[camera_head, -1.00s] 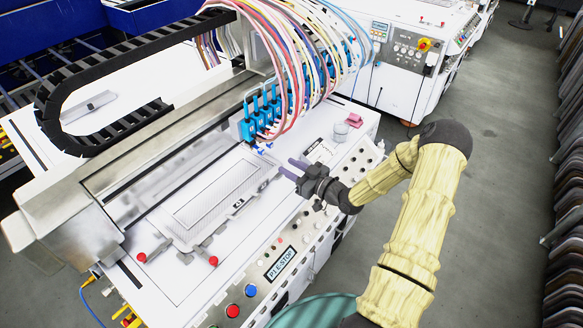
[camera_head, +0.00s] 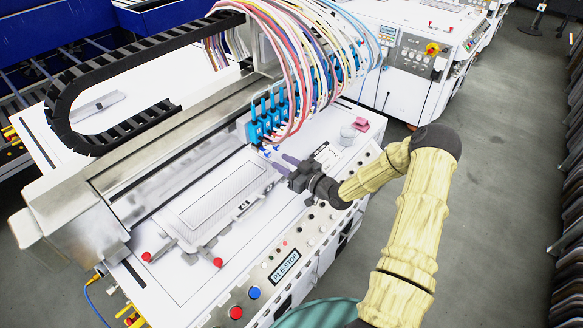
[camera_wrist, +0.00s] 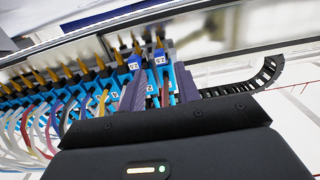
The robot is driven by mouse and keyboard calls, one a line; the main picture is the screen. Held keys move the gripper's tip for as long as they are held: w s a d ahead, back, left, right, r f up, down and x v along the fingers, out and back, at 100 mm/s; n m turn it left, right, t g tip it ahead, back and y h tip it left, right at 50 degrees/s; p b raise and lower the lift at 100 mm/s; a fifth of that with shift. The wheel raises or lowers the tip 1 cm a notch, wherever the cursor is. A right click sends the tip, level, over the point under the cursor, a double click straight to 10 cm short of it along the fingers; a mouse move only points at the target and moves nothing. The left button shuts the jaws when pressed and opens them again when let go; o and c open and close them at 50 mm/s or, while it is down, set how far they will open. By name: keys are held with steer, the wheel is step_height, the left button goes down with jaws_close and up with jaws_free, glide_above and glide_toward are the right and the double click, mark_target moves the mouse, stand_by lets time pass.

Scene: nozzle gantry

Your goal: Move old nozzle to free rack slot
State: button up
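My gripper (camera_head: 281,163) has two purple fingers that stand apart. It is at the near right end of the row of blue nozzle holders (camera_head: 262,124) on the gantry, just below and beside the last ones. Small blue tips (camera_head: 266,152) show close to the fingers. In the wrist view my gripper (camera_wrist: 158,92) straddles part of the row's end, with blue parts between the fingers. Two blue labelled blocks (camera_wrist: 134,63) sit just beyond the fingertips. I cannot tell which nozzle is the old one, or whether the fingers touch anything. No free rack slot is clearly distinguishable.
Coloured hoses (camera_head: 300,60) arch over the nozzle row. A black cable chain (camera_head: 70,100) lies at the left. A small grey cup (camera_head: 347,133) and a pink block (camera_head: 361,125) stand on the right deck. The white print bed (camera_head: 215,195) is flat and mostly clear.

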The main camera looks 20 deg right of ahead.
mark_target(270, 154)
steer(key=shift+b+x, duration=0.85)
steer(key=shift+x, duration=1.7)
jaws_close()
steer(key=shift+r, duration=0.25)
steer(key=shift+s+d, duration=0.1)
steer(key=shift+d, duration=0.05)
steer(key=v, duration=0.6)
steer(key=shift+s, duration=0.15)
